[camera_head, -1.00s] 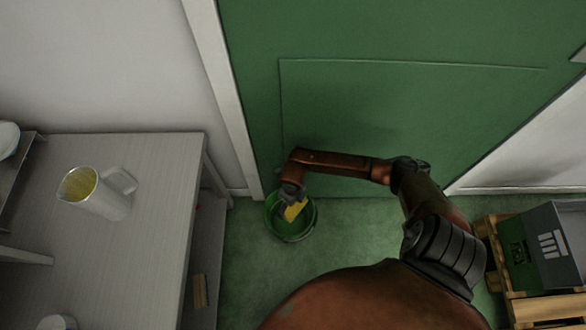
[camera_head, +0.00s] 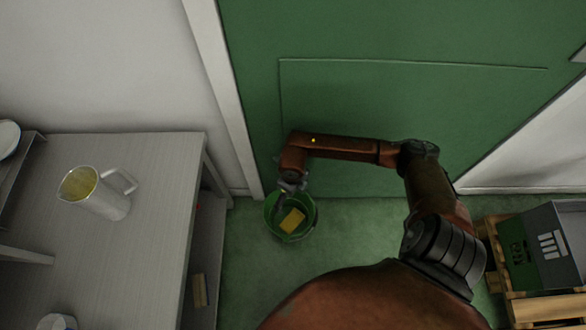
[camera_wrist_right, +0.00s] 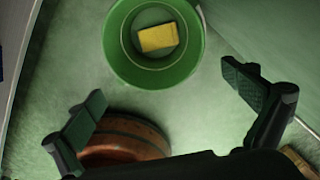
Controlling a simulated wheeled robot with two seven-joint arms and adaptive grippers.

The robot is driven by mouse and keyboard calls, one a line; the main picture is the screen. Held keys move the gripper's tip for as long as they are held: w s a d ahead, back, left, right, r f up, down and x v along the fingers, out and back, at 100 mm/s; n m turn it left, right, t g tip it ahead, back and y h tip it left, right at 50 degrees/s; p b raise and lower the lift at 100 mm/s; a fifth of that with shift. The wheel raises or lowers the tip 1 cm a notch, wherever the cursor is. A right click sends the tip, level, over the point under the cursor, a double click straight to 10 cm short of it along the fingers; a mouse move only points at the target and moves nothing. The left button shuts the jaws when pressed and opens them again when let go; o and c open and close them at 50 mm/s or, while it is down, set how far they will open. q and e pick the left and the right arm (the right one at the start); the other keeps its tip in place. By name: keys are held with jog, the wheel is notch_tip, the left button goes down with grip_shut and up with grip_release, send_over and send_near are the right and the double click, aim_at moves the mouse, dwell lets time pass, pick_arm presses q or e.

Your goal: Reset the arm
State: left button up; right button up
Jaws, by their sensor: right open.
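My right arm reaches in from the right of the head view. Its gripper (camera_head: 290,188) is above the back rim of a green bucket (camera_head: 273,224) on the floor. In the right wrist view the two fingers of the gripper (camera_wrist_right: 165,110) stand wide apart with nothing between them. A yellow sponge-like block (camera_head: 292,221) lies in the bucket, and it also shows in the right wrist view (camera_wrist_right: 158,37), apart from the fingers. My left gripper is not in view.
A grey table (camera_head: 140,235) stands at the left with a pitcher (camera_head: 103,197) of yellow liquid. A green door (camera_head: 400,100) is behind the bucket. A grey and green crate (camera_head: 552,245) sits on a wooden pallet (camera_head: 545,308) at the right. Open floor lies between.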

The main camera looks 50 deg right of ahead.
jog(key=shift+r, duration=1.3)
